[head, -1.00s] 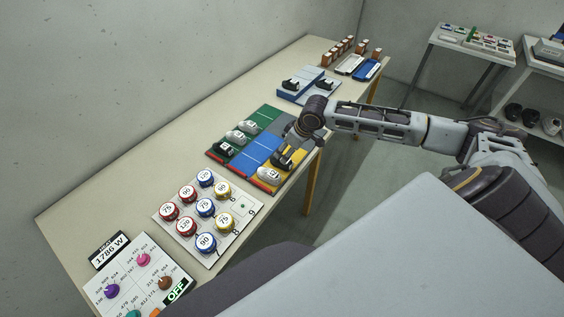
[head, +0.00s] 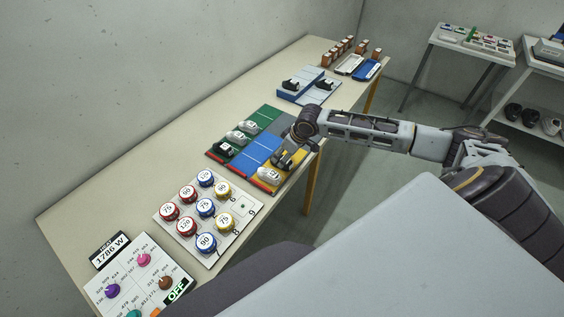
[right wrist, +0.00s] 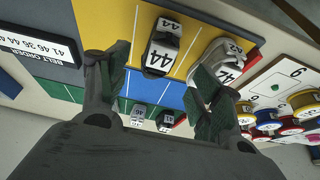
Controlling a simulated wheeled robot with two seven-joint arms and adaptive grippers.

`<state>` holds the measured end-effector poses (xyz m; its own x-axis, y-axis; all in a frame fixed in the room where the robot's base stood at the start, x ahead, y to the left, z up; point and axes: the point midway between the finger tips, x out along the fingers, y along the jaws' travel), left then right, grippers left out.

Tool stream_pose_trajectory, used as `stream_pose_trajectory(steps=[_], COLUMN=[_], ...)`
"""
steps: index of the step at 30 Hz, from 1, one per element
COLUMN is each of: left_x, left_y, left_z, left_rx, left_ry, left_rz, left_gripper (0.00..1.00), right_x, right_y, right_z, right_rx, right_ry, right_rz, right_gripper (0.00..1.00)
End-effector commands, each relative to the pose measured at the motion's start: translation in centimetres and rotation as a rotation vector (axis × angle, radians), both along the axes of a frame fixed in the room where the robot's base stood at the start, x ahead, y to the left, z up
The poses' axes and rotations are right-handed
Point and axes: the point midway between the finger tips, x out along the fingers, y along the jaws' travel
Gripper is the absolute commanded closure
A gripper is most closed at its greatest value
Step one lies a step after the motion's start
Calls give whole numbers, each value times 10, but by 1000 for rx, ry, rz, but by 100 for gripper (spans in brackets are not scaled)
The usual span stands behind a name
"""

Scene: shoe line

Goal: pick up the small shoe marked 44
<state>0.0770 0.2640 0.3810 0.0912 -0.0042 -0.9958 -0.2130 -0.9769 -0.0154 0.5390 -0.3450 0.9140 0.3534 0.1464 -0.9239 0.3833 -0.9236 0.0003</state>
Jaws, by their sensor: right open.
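The small shoe marked 44 (right wrist: 161,58) is dark with a white panel and sits on the yellow strip (right wrist: 105,22) of the mat in the right wrist view. My right gripper (right wrist: 160,68) is open, with its green-padded fingers on either side of the line to this shoe. It is not closed on anything. In the head view my right gripper (head: 287,160) is low over the yellow strip and hides most of that shoe. A pale grey shoe (head: 268,174) stands close beside the gripper. My left gripper is not in view.
The grey shoe (right wrist: 222,62) is close to the right finger in the wrist view. Two more shoes (right wrist: 166,118) stand beyond the blue strip (right wrist: 150,90). A board of numbered round weights (head: 205,208) lies nearer. A belt order sign (right wrist: 38,42) is at left.

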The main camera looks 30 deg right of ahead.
Motion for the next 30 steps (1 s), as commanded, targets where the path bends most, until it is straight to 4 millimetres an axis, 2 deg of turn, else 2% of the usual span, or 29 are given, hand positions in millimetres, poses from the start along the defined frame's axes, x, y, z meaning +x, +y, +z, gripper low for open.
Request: stream_pose_trajectory(steps=[13,29,30], left_x=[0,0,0], left_y=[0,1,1], left_z=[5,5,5], left_rx=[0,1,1], left_ry=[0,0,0], left_rz=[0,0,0], left_gripper=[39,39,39], right_x=[15,16,16], right_y=[3,3,3], right_z=[-35,-37,-37], right_rx=[0,0,0], right_ry=[0,0,0], right_rz=[0,0,0], right_gripper=[35,35,40])
